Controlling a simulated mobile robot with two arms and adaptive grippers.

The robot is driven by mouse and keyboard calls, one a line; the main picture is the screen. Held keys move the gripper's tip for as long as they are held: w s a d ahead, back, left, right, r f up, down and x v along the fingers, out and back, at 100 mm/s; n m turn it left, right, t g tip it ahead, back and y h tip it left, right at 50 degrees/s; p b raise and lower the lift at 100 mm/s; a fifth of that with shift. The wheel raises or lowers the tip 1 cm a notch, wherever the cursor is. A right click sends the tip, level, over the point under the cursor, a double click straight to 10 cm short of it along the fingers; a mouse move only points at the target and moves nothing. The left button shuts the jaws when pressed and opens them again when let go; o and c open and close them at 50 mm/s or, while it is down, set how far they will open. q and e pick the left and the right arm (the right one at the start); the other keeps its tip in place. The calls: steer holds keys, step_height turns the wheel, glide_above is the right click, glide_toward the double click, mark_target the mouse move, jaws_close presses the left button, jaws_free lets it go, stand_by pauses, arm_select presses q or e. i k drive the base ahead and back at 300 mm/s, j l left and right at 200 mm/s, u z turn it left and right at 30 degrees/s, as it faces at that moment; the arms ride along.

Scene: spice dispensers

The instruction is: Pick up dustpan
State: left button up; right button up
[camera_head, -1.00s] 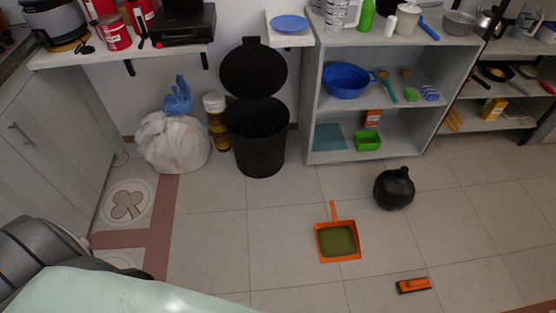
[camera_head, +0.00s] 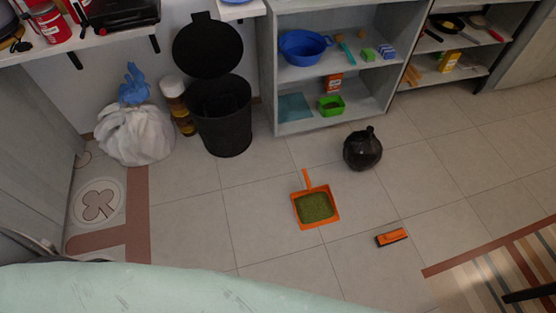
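The orange dustpan (camera_head: 329,221) lies flat on the tiled floor near the middle of the head view. Its pan is filled with green material (camera_head: 314,207), and its short handle (camera_head: 306,179) points away toward the shelf. An orange and black brush-like object (camera_head: 391,237) lies on the floor to its right, apart from it. Neither of my grippers shows in the view, so I cannot see whether they are open or shut.
A black bag (camera_head: 362,149) sits on the floor behind the dustpan. An open black bin (camera_head: 221,120), a white bag (camera_head: 134,135) and a grey shelf (camera_head: 268,60) stand along the wall. A pale green surface (camera_head: 150,290) fills the lower left. A striped rug (camera_head: 490,280) lies at right.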

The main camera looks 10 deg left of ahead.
mark_target(315, 206)
steer(key=j+z, duration=0.1)
steer(key=z, duration=0.65)
steer(key=i+j+z, duration=0.15)
steer(key=j+z, duration=0.25)
steer(key=j, duration=0.3)
steer(key=i+j+z, duration=0.1)
steer(key=j+z, duration=0.3)
steer(key=j, duration=0.3)
steer(key=j+z, duration=0.4)
steer(key=j, duration=0.35)
